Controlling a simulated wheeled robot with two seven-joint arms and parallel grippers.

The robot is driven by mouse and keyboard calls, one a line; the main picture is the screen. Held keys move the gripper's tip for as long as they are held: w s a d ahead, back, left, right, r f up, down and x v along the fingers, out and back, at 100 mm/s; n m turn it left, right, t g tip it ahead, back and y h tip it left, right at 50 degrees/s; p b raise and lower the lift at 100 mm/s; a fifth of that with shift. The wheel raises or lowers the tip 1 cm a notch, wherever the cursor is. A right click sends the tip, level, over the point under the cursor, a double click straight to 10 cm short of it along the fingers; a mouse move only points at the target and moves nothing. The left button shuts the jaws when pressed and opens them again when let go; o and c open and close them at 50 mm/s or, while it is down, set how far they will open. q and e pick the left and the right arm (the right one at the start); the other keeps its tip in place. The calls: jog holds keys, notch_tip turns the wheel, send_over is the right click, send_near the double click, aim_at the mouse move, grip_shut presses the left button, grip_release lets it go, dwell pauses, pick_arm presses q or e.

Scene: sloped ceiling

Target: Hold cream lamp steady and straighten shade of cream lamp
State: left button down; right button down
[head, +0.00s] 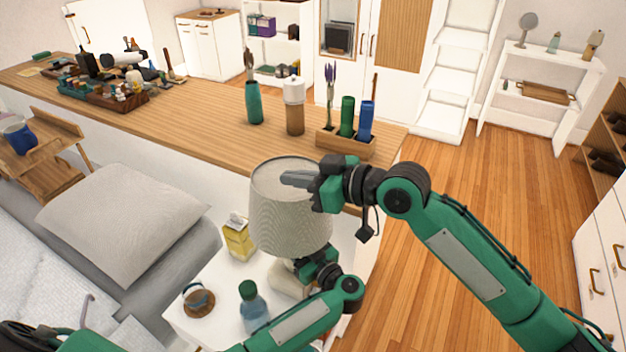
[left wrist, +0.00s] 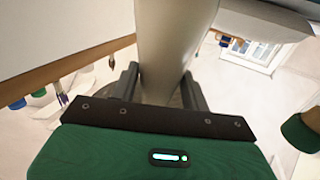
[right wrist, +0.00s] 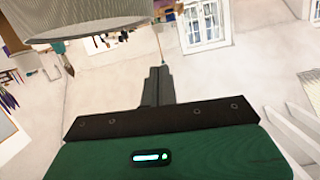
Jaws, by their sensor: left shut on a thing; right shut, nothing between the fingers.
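The cream lamp stands on the white bedside table (head: 185,318). Its grey-cream drum shade (head: 285,215) shows in the head view, with the lamp base (head: 287,281) partly hidden below it. My left gripper (head: 305,268) is shut on the lamp's stem below the shade; the pale stem (left wrist: 172,40) stands between its fingers in the left wrist view. My right gripper (head: 290,179) is shut and empty, in front of the shade's upper part in the head view. In the right wrist view the shade (right wrist: 85,15) is at upper left, apart from the closed fingertips (right wrist: 157,75).
Behind, a long wooden counter (head: 205,125) holds a teal vase (head: 254,103), a brown-white bottle (head: 294,107) and a wooden holder (head: 345,143). Floor at right is clear.

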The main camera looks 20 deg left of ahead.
aim_at(279, 202)
jog(key=x, duration=0.4)
notch_tip(279, 202, down, 2)
jog(key=shift+a+f, duration=0.15)
jog(key=shift+f, duration=0.1)
jog(key=shift+s+f, duration=0.1)
jog(key=shift+f, duration=0.7)
jog(key=shift+s+f+n, duration=0.2)
jog(key=shift+f+n, duration=0.1)
jog(key=shift+f, duration=0.4)
jog(key=shift+r, duration=0.15)
